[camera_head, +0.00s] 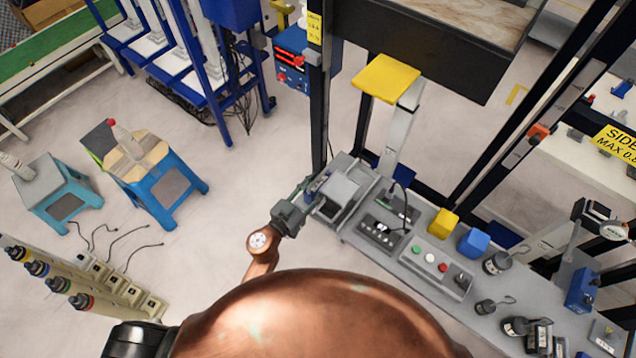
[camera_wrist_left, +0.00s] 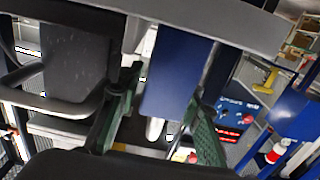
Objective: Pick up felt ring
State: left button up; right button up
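I cannot make out a felt ring for certain in either view. My left gripper (camera_head: 308,190) is beside the grey box-shaped device (camera_head: 345,190) at the left end of the bench. In the left wrist view, the green fingers of my left gripper (camera_wrist_left: 163,105) stand apart. A flat blue piece (camera_wrist_left: 177,72) shows between them; I cannot tell whether it lies between the fingers or behind them, and no clear grip on it shows. A small blue patch also shows by the fingertips in the head view. My right gripper is not in view.
The grey bench (camera_head: 375,255) runs to the lower right with a button box (camera_head: 437,262), a yellow block (camera_head: 443,223), a blue block (camera_head: 473,242) and several weights. A dark upright post (camera_head: 319,110) stands just behind my left gripper. Open floor lies to the left.

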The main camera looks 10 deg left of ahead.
pick_arm(q)
jog(key=v, duration=1.2)
jog(key=s+a+f+n+g+y, duration=0.1)
jog(key=a+f+n+y, duration=0.3)
jog(key=f, duration=0.8)
jog(key=a+f+m+g+y, duration=0.15)
jog(key=a+f, duration=0.35)
jog(key=f, duration=0.6)
jog(key=s+a+f+n+g+y, duration=0.1)
jog(key=s+a+f+g, duration=0.3)
jog(key=s+f, duration=0.8)
jog(key=s+a+f+n+g+y, duration=0.1)
jog(key=s+a+f+g+y, duration=0.2)
jog(key=s+a+f, duration=0.4)
jog(key=s+f, duration=0.5)
jog(key=f, duration=0.6)
jog(key=shift+s+g, duration=0.3)
jog(key=shift+g, duration=0.05)
jog(key=shift+o, duration=0.8)
jog(key=s+f+g, duration=0.2)
jog(key=s+f, duration=0.1)
jog(key=s, duration=0.6)
jog(key=s+a+f+g, duration=0.1)
jog(key=s+f+g, duration=0.1)
jog(key=s, duration=0.7)
jog(key=shift+s+a+f, duration=0.25)
jog(key=shift+s+f, duration=0.1)
jog(key=shift+f, duration=0.2)
